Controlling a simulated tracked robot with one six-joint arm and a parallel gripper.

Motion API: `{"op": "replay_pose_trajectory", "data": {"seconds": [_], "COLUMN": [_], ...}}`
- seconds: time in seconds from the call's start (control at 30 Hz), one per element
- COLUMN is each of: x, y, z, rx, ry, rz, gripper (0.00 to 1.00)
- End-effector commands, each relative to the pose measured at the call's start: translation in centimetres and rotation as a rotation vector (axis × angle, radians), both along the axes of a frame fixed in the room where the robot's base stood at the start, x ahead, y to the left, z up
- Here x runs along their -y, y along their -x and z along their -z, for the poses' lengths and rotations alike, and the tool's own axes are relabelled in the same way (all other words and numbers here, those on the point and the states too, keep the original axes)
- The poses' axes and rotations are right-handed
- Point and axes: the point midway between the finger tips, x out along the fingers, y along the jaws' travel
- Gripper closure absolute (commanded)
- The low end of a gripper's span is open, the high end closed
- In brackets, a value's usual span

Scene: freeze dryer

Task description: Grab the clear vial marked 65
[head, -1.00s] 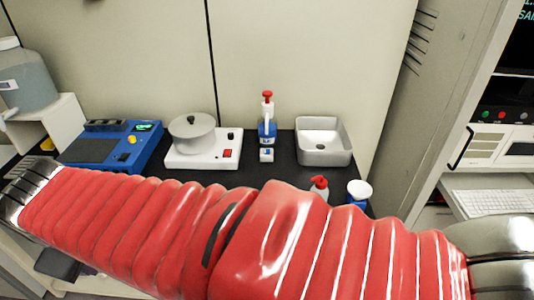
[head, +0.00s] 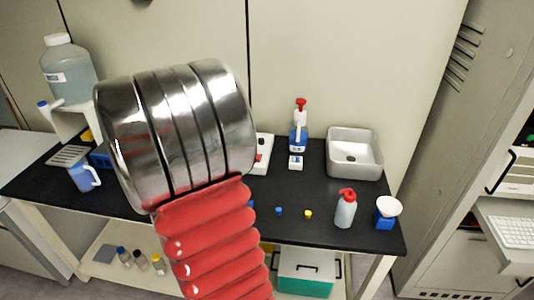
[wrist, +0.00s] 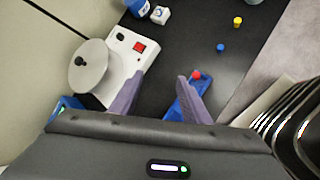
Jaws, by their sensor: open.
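No marking 65 can be read in either view, so I cannot tell which vial is the clear one. Small pieces with a blue top (wrist: 220,48) and a yellow top (wrist: 238,21) are on the black table; the head view also shows the blue one (head: 278,211) and the yellow one (head: 308,213). A red-topped piece (wrist: 196,75) is at a blue holder (wrist: 172,112), partly hidden by my right finger. My gripper (wrist: 160,80) is open and empty above the table, between the white stirrer and the blue holder. In the head view my arm hides it.
The white device with a round plate (wrist: 88,66) is left of my fingers. A grey basin (head: 355,168), a dispenser bottle (head: 298,140) and a red-topped wash bottle (head: 345,208) stand on the table. Several capped bottles (head: 140,260) are on the lower shelf. The front-middle tabletop is mostly clear.

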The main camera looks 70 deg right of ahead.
Motion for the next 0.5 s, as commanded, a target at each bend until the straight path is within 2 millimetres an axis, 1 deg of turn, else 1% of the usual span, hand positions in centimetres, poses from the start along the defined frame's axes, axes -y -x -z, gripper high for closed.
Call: {"op": "replay_pose_trajectory", "data": {"seconds": [0.03,0.2,0.4,0.5], "x": [2.0,8.0,14.7,17.5], "y": [0.6,2.8,6.0,7.7], "z": [0.8,3.0,6.0,7.6], "rx": [-0.051,-0.219,-0.418,-0.508], "ry": [0.006,0.029,0.031,0.025], "rz": [-0.005,-0.047,-0.101,-0.128], "gripper": [0.57,0.57,0.57,0.57]}}
